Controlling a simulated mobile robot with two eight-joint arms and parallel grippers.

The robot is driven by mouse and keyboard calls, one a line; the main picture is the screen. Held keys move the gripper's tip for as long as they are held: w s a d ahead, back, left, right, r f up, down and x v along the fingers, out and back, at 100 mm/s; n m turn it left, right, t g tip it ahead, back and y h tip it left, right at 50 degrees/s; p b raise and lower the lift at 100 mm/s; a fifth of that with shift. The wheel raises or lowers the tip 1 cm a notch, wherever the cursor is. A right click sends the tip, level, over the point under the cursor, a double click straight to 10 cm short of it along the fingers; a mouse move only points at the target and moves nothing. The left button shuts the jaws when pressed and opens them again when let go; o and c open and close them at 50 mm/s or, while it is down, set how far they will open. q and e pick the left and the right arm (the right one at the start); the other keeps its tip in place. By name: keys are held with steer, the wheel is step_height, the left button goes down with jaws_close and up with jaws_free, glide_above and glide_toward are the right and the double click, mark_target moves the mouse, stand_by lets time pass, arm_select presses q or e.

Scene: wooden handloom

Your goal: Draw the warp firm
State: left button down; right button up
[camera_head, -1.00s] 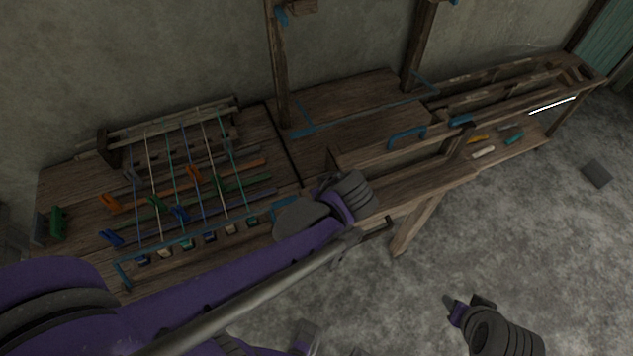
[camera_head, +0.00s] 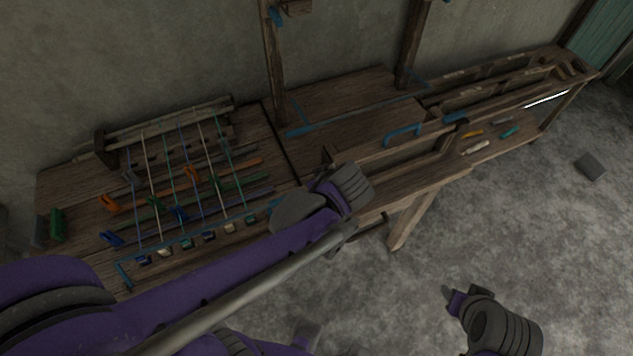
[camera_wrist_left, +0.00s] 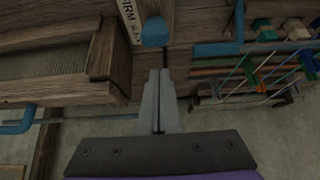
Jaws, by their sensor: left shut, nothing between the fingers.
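The warp (camera_head: 180,180) is several coloured threads stretched over the frame at the left of the bench; its threads also show at right in the left wrist view (camera_wrist_left: 262,85). My left gripper (camera_wrist_left: 158,72) is shut and empty in the left wrist view. Its fingertips point at a blue lever end (camera_wrist_left: 154,33), close below it; I cannot tell whether they touch. A pale label (camera_wrist_left: 130,20) reading "FIRM" lies beside the blue end. In the head view my left arm and wrist hide the fingers. My right gripper (camera_head: 462,293) hangs over the floor, away from the loom; its jaw state is unclear.
Wooden posts (camera_head: 273,70) rise behind the bench. A blue handle (camera_head: 403,133) stands on the middle part. A lower shelf (camera_head: 515,145) at right holds small coloured pieces. Orange, green and blue clips lie around the threads. The floor (camera_head: 560,240) at front right is mostly clear.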

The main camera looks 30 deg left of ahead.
arm_select(q)
step_height(320, 180, up, 9)
steer(key=s+d+p, duration=0.1)
steer(key=s+d, duration=0.1)
steer(key=shift+d+p, duration=0.25)
steer(key=shift+p, duration=0.15)
arm_select(e)
steer(key=r, duration=0.1)
steer(key=w+a+r, duration=0.1)
steer(key=shift+r, duration=0.3)
arm_select(q)
steer(key=shift+s+f, duration=0.1)
steer(key=s+a+f+m+h, duration=0.2)
steer(key=s+f+m+h, duration=0.3)
steer(key=s+m, duration=0.3)
steer(key=shift+f+m+t, duration=0.4)
steer(key=shift+f+m, duration=0.2)
arm_select(e)
steer(key=shift+s, duration=0.1)
